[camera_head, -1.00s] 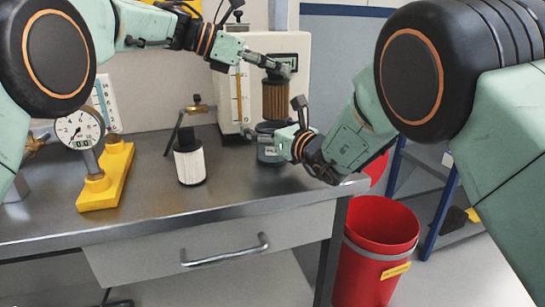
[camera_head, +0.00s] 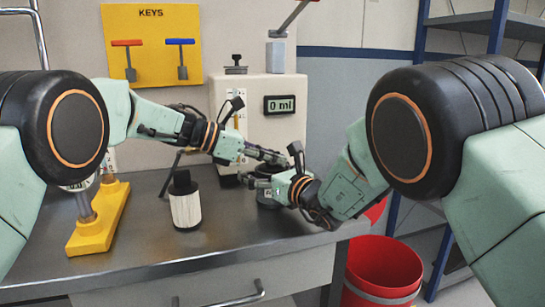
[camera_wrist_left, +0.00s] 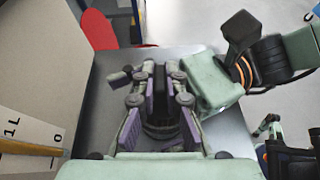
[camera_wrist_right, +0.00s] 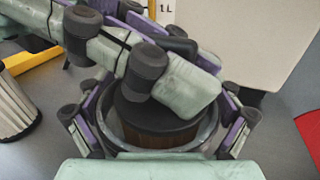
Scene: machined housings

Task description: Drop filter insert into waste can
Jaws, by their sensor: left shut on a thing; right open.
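My left gripper (camera_head: 275,158) is shut on the brown pleated filter insert (camera_wrist_right: 158,138) with a dark cap. The right wrist view shows the insert inside the round grey housing bowl (camera_wrist_right: 209,137); how deep it sits is unclear. The head view mostly hides it. My right gripper (camera_head: 264,186) is open, its purple-padded fingers either side of the bowl; contact is unclear. The bowl (camera_head: 268,201) stands near the bench's right end. A white pleated insert (camera_head: 186,210) with a black top stands upright on the bench. The red waste can (camera_head: 385,262) stands on the floor at right.
The metal bench (camera_head: 150,248) carries a yellow gauge stand (camera_head: 100,222) at left. A pale cabinet with a "0 ml" display (camera_head: 279,104) stands behind my grippers. A yellow key board (camera_head: 152,50) hangs on the wall. Blue shelving (camera_head: 470,25) stands at right.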

